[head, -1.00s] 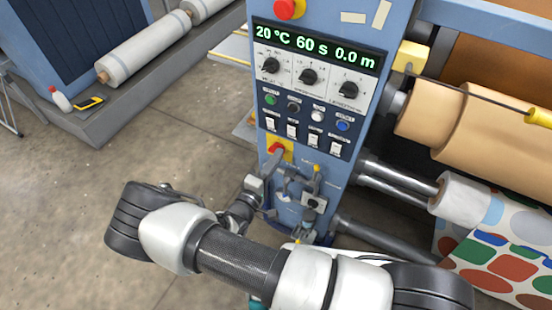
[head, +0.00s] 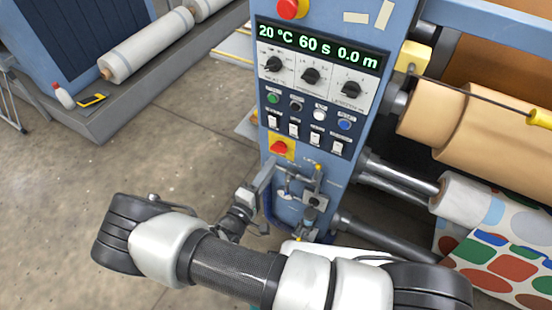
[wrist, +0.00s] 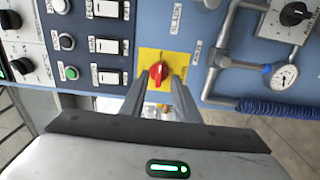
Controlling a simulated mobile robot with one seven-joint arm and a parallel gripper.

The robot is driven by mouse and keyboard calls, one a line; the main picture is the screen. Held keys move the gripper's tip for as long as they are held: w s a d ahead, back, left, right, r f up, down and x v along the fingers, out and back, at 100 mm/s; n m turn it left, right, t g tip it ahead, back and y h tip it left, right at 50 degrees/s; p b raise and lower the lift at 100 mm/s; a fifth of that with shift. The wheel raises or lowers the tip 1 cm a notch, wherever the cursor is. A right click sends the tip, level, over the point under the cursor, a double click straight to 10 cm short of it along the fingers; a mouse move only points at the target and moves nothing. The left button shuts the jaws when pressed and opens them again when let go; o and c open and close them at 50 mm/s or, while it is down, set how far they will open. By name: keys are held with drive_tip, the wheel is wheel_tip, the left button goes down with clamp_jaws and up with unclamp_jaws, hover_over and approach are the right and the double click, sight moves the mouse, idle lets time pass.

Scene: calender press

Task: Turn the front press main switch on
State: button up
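The main switch is a red rotary knob (head: 279,147) on a yellow plate (head: 291,151), low on the blue press panel. In the wrist view the red knob (wrist: 158,72) shows in the middle of its yellow plate, its grip ridge running up and down in that picture. My gripper (head: 270,165) is just below the knob in the head view. In the wrist view my gripper (wrist: 159,82) is open, with one finger on each side of the knob's line. I cannot tell whether the fingers touch the knob.
Pipes and a gauge (wrist: 284,76) with a blue coiled hose (wrist: 290,108) sit beside the switch. White rocker switches (head: 294,130) and push buttons are above it. The display (head: 318,47) is lit. A patterned fabric roll (head: 500,240) is at right; open floor lies left.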

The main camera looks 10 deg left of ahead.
drive_tip(key=v, duration=1.2)
drive_tip(key=shift+p, duration=0.3)
drive_tip(key=w+d+r+m+g+y, duration=0.1)
drive_tip(key=d+r+m+g, duration=0.6)
drive_tip(key=d+r, duration=0.6)
drive_tip(key=w+d+r+m+g, duration=0.1)
drive_tip(key=d+r+m+g, duration=0.4)
drive_tip(key=d+r+g, duration=0.75)
drive_tip(key=s+d+r+m+t+y, duration=0.1)
drive_tip(key=s+r+t+y, duration=0.2)
drive_tip(key=r, duration=0.4)
drive_tip(key=s+d+r+m+t+y, duration=0.1)
drive_tip(key=s+d+r+t+y, duration=0.15)
drive_tip(key=r+t, duration=0.35)
wheel_tip(320, 180, up, 21)
drive_tip(key=p, duration=1.9)
drive_tip(key=shift+s+a+f+g+h, duration=0.15)
drive_tip(key=shift+a+f+g+h, duration=0.05)
drive_tip(key=shift+a+g+h, duration=0.2)
